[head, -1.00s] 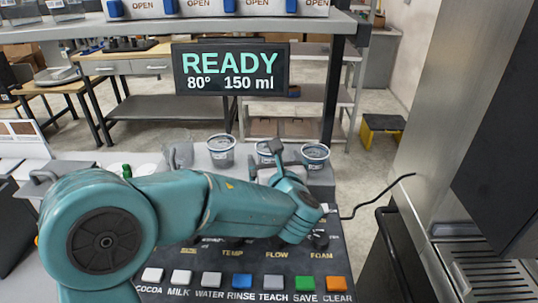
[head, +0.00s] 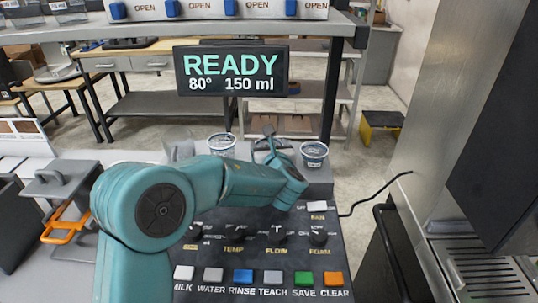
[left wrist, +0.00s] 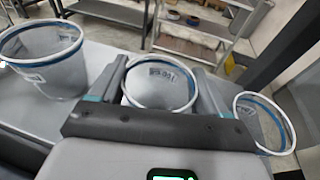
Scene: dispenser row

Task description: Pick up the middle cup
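Three clear cups with blue rims stand in a row on a grey ledge (head: 318,175) behind the control panel. The middle cup (left wrist: 160,88) shows between the two fingers of my left gripper (left wrist: 159,68) in the left wrist view. The fingers are apart, one on each side of it; I cannot tell whether they touch it. In the head view my left gripper (head: 268,140) covers most of the middle cup. The left cup (head: 221,143) and the right cup (head: 314,154) stand on either side. My right gripper is out of view.
A panel with knobs and several coloured buttons (head: 243,276) lies below my left arm. A screen reading READY (head: 231,70) hangs above the cups. A steel machine (head: 440,120) stands at the right. A grey container with an orange handle (head: 65,225) is at the left.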

